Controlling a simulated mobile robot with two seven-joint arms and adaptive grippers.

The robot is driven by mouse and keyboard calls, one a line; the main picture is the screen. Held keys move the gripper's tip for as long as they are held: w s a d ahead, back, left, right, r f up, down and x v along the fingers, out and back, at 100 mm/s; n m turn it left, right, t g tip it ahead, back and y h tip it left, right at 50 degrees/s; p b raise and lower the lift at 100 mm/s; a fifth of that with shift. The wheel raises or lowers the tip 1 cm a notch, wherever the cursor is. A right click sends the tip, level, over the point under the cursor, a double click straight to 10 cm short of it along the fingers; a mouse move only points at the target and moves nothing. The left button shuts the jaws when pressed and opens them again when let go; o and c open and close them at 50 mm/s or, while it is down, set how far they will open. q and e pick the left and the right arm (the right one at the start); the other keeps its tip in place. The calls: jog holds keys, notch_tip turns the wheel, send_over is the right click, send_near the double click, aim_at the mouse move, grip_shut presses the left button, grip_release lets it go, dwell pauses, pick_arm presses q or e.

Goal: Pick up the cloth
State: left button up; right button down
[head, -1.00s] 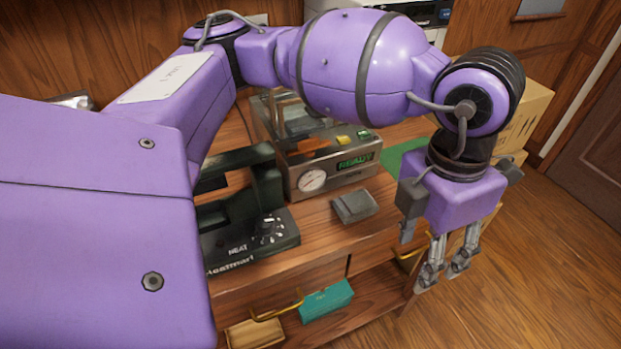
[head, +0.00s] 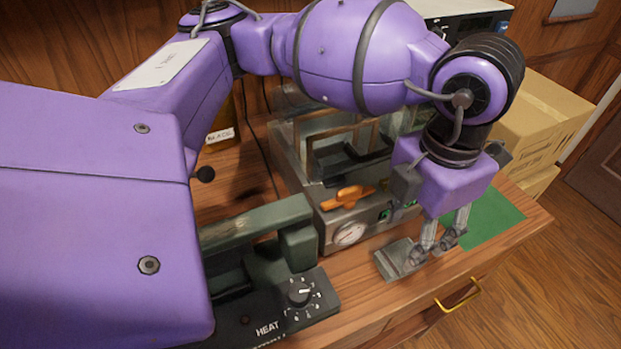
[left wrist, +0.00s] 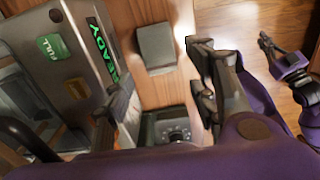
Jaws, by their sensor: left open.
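The cloth (head: 393,262) is a small grey folded pad lying flat near the front edge of the wooden worktop. My left gripper (head: 438,250) is open and empty, pointing down just right of the cloth in the head view, its fingers overlapping the cloth's right end there. In the left wrist view the cloth (left wrist: 156,46) shows whole, ahead of the gap between the open fingers (left wrist: 160,95), with nothing gripping it. Part of what looks like my right gripper (left wrist: 280,58) shows at the right of the left wrist view; its jaw state is unclear.
The press with a gauge (head: 349,234) and orange handle stands right behind the cloth. A dark green heater (head: 290,305) with a dial is to the left. A green mat (head: 490,222) lies on the right. Cardboard boxes (head: 540,125) stand beyond; a drawer handle (head: 458,297) is below.

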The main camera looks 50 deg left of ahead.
aim_at(397, 259)
pick_arm(q)
jog(key=f, duration=0.8)
jog(key=shift+s+a, duration=0.15)
jog(key=shift+s, duration=0.05)
jog(key=shift+c, duration=0.3)
jog(key=c, duration=0.7)
jog(key=shift+r, duration=0.15)
jog(key=shift+c, duration=0.2)
